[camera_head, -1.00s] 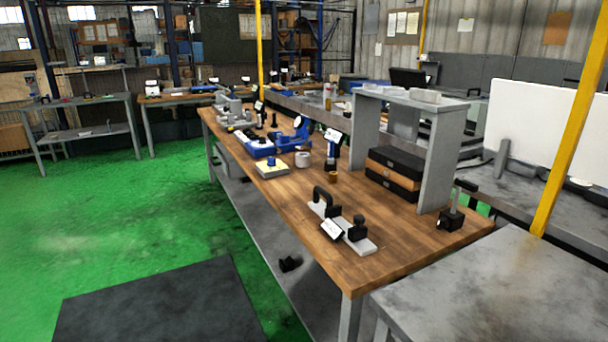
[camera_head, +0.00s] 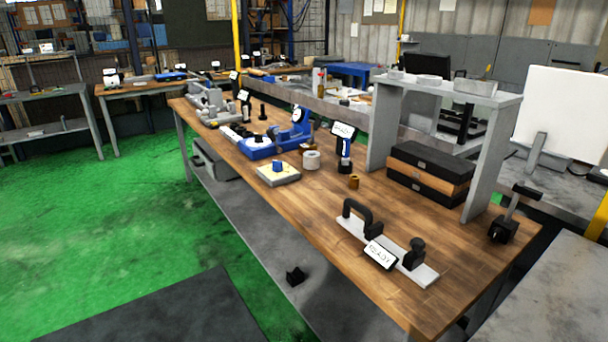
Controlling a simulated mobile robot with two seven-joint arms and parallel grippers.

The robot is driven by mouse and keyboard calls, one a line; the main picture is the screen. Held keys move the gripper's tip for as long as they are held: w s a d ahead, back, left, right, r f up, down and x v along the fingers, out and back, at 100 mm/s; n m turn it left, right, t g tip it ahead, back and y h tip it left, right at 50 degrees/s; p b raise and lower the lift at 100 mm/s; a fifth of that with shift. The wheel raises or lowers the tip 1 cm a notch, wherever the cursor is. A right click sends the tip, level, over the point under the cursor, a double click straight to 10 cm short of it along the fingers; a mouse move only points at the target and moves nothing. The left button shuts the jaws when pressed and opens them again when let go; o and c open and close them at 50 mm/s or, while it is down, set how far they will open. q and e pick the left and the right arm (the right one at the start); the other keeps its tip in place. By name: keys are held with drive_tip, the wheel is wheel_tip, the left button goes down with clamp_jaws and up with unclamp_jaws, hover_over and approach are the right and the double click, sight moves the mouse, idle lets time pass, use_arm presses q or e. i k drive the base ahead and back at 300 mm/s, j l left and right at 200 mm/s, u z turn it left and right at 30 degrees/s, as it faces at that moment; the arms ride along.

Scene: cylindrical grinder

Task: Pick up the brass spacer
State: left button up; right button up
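A small brass-coloured cylinder, which looks like the brass spacer (camera_head: 353,182), stands upright on the wooden workbench (camera_head: 300,215). It is right of a pale grey ring-shaped part (camera_head: 311,160) and just in front of a blue and black upright device (camera_head: 345,155) with a label. Nothing touches it that I can see. Neither of my grippers shows in the head view.
A grey riser shelf (camera_head: 487,155) with stacked black and brown boxes (camera_head: 428,172) stands right of the spacer. A white bar with black handles (camera_head: 385,245) lies nearer the front. A blue fixture (camera_head: 270,148) sits further back. Bare wood lies left of the bar.

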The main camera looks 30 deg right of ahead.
sight(353, 179)
drive_tip(key=i+j, duration=0.1)
drive_tip(key=i, duration=1.15)
drive_tip(key=i+j+z, duration=0.1)
drive_tip(key=i+z, duration=0.35)
drive_tip(key=i+j+z, duration=0.2)
drive_tip(key=z, duration=0.25)
drive_tip(key=i+j+z, duration=0.3)
drive_tip(key=z, duration=0.15)
drive_tip(key=i+j+z, duration=0.2)
drive_tip(key=j+z, duration=0.25)
